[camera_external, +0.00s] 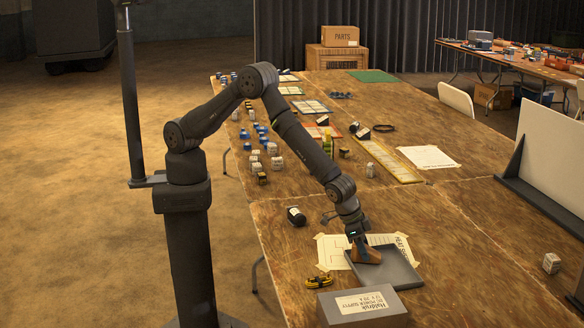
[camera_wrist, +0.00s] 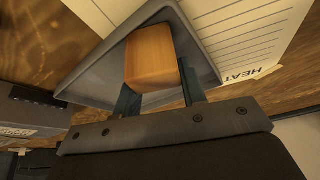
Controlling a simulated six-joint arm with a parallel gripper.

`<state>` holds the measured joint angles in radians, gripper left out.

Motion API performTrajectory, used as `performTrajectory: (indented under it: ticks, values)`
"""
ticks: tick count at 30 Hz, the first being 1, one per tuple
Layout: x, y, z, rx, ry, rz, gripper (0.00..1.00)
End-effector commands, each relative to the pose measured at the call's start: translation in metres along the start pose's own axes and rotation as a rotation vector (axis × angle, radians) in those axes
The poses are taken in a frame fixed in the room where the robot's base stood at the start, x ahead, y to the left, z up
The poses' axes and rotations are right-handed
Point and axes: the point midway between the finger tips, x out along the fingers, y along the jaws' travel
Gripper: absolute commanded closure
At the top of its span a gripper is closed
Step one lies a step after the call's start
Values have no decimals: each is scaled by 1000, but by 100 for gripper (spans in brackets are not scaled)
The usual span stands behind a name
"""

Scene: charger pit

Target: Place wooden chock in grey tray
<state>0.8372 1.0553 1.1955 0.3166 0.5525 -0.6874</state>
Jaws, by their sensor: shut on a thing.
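The wooden chock (camera_external: 366,252) is an orange-brown block held in my gripper (camera_external: 357,238), over the left part of the grey tray (camera_external: 402,268). In the wrist view the chock (camera_wrist: 150,58) sits between the two fingers of my gripper (camera_wrist: 158,85), which are shut on it. The tray (camera_wrist: 88,82) lies below and around the chock in that view, its rim and floor showing on both sides. I cannot tell whether the chock touches the tray floor. The chock hides part of the tray.
A printed paper sheet (camera_external: 333,248) lies taped under the tray's back left side. A grey power supply box (camera_external: 362,308) stands just in front of the tray. A yellow-black coiled item (camera_external: 319,281) lies left of it. A dark cylinder (camera_external: 296,216) lies further back.

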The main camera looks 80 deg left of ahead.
Motion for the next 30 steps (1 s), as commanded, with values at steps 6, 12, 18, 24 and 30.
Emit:
performTrajectory:
  ticks: [6, 12, 18, 24, 30]
  values:
    - [3, 0, 1, 0, -1, -1, 87]
    - [3, 0, 1, 0, -1, -1, 40]
    - [2, 0, 1, 0, 0, 0, 40]
    - [-12, 0, 0, 0, 1, 1, 40]
    - [-49, 1, -1, 1, 2, 1, 40]
